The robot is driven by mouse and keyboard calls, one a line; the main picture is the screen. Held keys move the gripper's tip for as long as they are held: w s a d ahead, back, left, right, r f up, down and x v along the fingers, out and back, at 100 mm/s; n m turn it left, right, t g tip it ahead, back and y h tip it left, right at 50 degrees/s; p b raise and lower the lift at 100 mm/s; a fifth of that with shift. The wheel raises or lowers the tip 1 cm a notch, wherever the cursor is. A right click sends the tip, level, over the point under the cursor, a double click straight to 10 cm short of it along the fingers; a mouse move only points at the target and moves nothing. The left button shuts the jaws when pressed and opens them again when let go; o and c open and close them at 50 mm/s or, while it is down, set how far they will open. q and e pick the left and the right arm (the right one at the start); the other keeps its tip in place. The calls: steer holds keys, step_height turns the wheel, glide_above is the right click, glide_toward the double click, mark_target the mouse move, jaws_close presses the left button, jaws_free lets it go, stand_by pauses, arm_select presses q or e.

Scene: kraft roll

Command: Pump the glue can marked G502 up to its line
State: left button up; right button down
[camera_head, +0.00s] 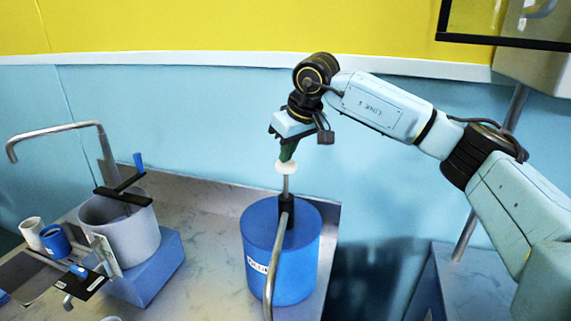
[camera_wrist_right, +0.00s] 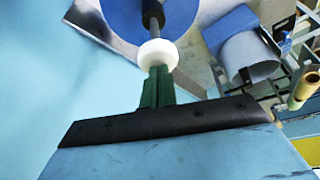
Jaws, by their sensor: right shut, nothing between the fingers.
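A blue can (camera_head: 262,225) stands on the bench in the middle of the head view. Its white label (camera_head: 258,265) is partly hidden by the grey spout (camera_head: 277,262), and I cannot read G502 on it. A metal pump rod (camera_head: 286,185) rises from the black collar (camera_head: 286,210) on the lid to a white knob (camera_head: 286,167). My right gripper (camera_head: 287,153) points down with its green fingers shut at the knob's top. In the right wrist view the fingers (camera_wrist_right: 157,88) meet the knob (camera_wrist_right: 158,53); I cannot tell whether they press it. My left gripper is not in view.
A grey pot (camera_head: 125,235) on a blue block (camera_head: 150,275) stands to the left, with a black bar across its top and a bent pipe (camera_head: 60,130) behind. Small cups (camera_head: 55,240) are at far left. The bench (camera_head: 200,215) is clear between pot and can.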

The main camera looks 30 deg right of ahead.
mark_target(288, 175)
steer(key=shift+s+f+b, duration=0.1)
steer(key=shift+f+b, duration=1.6)
steer(key=shift+f, duration=1.35)
steer(key=shift+r+p, duration=2.9)
steer(key=shift+r, duration=0.9)
steer(key=shift+f, duration=0.1)
steer(key=shift+f+b, duration=2.35)
steer(key=shift+f, duration=1.35)
steer(key=shift+r, duration=0.15)
steer(key=shift+r+p, duration=2.8)
steer(key=shift+r, duration=0.85)
